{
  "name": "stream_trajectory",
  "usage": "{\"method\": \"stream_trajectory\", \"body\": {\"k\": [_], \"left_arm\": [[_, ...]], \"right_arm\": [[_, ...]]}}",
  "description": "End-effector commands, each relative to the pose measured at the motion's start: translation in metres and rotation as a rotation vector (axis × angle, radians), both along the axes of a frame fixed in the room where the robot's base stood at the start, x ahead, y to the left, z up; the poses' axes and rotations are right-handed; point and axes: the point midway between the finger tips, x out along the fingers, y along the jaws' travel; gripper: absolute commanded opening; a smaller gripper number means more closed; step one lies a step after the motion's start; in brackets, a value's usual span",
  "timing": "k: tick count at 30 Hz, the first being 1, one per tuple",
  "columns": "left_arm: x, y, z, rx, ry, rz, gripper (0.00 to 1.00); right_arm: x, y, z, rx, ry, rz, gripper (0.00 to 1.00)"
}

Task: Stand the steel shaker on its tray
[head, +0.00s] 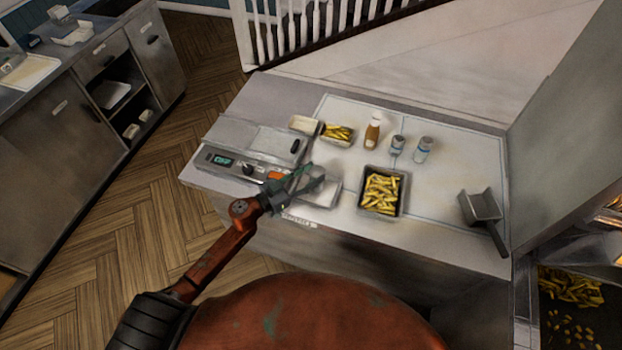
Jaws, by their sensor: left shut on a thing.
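My left gripper (314,178) reaches in from the lower left over the near edge of the counter. It is shut on a pale grey thing, apparently the steel shaker (317,171), small and partly hidden by the dark fingers. A shallow pale tray (328,196) lies right below and beside the fingers. I cannot tell whether the shaker touches it. My right gripper is not in view.
A container of fries (381,191) stands right of the tray. Behind are a smaller fries tray (337,133), a sauce bottle (372,133) and two grey cans (397,145) (422,149). A scoop (482,208) lies at right, a control panel (235,163) left.

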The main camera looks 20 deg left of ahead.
Motion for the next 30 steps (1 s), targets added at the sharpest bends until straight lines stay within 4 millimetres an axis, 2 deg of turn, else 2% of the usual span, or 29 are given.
{"method": "stream_trajectory", "body": {"k": [1, 4, 14, 15, 22, 30], "left_arm": [[-0.001, -0.001, -0.011, -0.005, 0.003, 0.001, 0.14], [-0.001, 0.0, -0.019, -0.004, 0.002, 0.0, 0.14], [-0.001, 0.0, -0.021, 0.0, 0.001, 0.0, 0.14], [-0.001, 0.0, -0.022, 0.0, 0.002, 0.0, 0.39], [-0.001, 0.0, -0.021, 0.0, 0.002, 0.0, 0.55], [-0.001, 0.0, -0.021, 0.0, 0.001, 0.0, 0.56]], "right_arm": [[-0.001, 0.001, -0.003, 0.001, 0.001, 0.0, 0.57], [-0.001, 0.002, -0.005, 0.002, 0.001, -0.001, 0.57], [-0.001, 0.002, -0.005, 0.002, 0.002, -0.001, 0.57], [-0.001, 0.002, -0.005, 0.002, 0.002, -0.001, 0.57], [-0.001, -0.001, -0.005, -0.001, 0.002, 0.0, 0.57], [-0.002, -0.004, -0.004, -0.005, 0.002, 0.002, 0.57]]}}
